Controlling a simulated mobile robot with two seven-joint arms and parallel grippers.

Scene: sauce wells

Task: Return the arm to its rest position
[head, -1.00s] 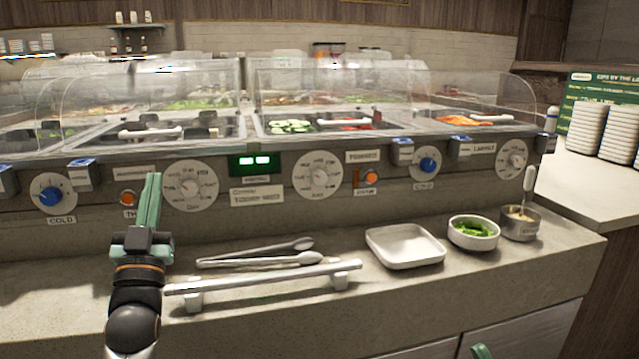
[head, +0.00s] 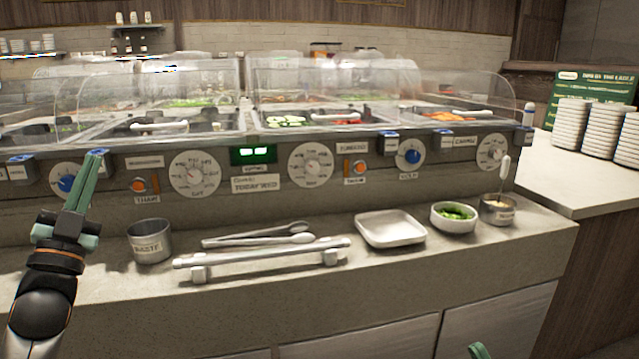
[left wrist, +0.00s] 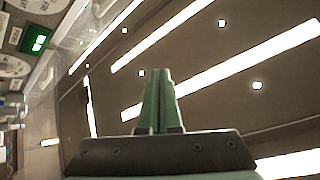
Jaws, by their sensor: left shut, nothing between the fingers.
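My left gripper (head: 82,195) is shut and empty, with green fingers pointing up at the left of the head view. It is raised in front of the panel, left of the metal waste cup (head: 151,243). In the left wrist view its closed fingers (left wrist: 160,100) point up against the ceiling lights, with nothing between them. A small green piece, which looks like the tip of my right gripper (head: 479,351), shows at the bottom edge of the head view. The rest of it is out of frame, and its opening cannot be judged.
On the counter ledge lie tongs (head: 258,237) behind a rail (head: 262,254). To their right stand a square white dish (head: 390,229), a bowl of greens (head: 453,217) and a small metal cup (head: 498,210). Dials and knobs line the panel behind.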

